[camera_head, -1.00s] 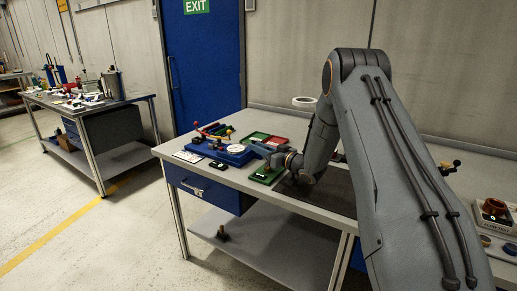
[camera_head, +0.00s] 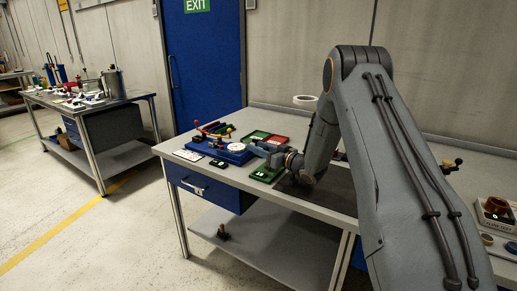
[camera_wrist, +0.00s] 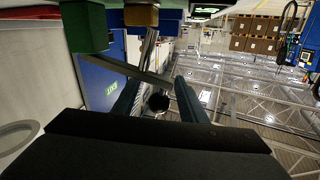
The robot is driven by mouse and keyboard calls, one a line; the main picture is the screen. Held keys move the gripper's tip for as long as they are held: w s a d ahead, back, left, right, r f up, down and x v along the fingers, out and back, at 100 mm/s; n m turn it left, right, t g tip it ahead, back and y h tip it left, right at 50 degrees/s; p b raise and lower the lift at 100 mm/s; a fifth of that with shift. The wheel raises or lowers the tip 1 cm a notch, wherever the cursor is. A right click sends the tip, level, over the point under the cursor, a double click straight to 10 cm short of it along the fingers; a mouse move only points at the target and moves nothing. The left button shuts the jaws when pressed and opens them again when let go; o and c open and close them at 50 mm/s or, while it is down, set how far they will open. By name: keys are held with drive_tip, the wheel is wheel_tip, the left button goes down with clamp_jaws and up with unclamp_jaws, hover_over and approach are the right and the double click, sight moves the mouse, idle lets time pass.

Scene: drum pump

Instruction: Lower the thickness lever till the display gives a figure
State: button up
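A blue instrument (camera_head: 232,156) stands on the near bench with a white disc (camera_head: 236,147) on it. My gripper (camera_head: 262,150) is at its right side in the head view. In the wrist view my gripper (camera_wrist: 158,88) is open, its two fingers apart. A metal rod and a black round knob (camera_wrist: 158,103) show between the fingers; I cannot tell if they touch it. I cannot tell for sure which part is the thickness lever. A dark panel with green marks (camera_wrist: 206,10) is at the wrist view's top edge, too small to read.
Green and red trays (camera_head: 268,139) lie behind the instrument, a green tray (camera_head: 267,173) in front. A white card (camera_head: 188,155) and a small black item (camera_head: 218,163) lie at the bench's front left. A second bench (camera_head: 92,105) stands far left.

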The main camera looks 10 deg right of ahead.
drive_tip(key=shift+b+v, duration=0.8)
drive_tip(key=shift+v, duration=3.1)
drive_tip(key=shift+c, duration=0.2)
